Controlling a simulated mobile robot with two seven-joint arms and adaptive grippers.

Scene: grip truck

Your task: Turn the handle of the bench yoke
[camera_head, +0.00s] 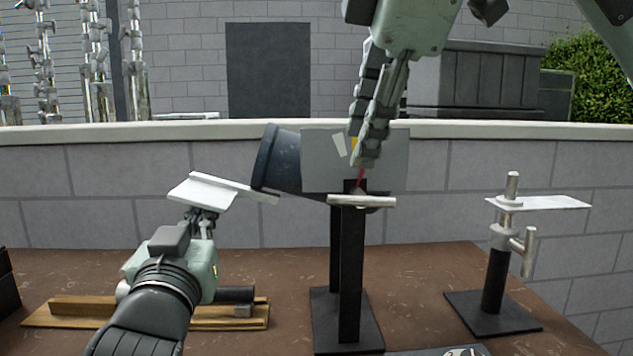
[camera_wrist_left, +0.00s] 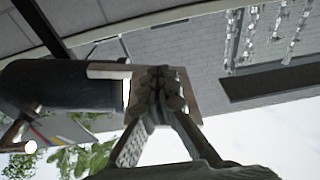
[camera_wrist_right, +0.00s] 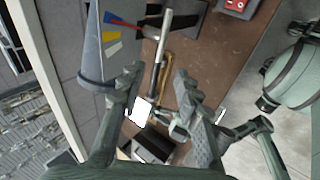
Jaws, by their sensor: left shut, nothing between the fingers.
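A grey and black lamp-like body (camera_head: 315,160) sits on a black bench stand (camera_head: 349,270), which I take for the bench yoke. A pale crosswise bar handle (camera_head: 362,201) with a red pointer above it is on its near side. The bar also shows in the right wrist view (camera_wrist_right: 161,45). My right gripper (camera_head: 366,155) hangs just above the bar, in front of the body; its fingers are spread and empty in the right wrist view (camera_wrist_right: 160,85). My left gripper (camera_head: 203,214) is shut at the left of the stand, close to a white plate (camera_head: 205,190), contact unclear.
A second stand (camera_head: 495,280) with a white plate and a small T-handle (camera_head: 522,247) is on the right of the brown bench (camera_head: 425,280). Wooden pieces (camera_head: 70,310) lie at the left. A pale-topped wall (camera_head: 470,131) runs behind the bench.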

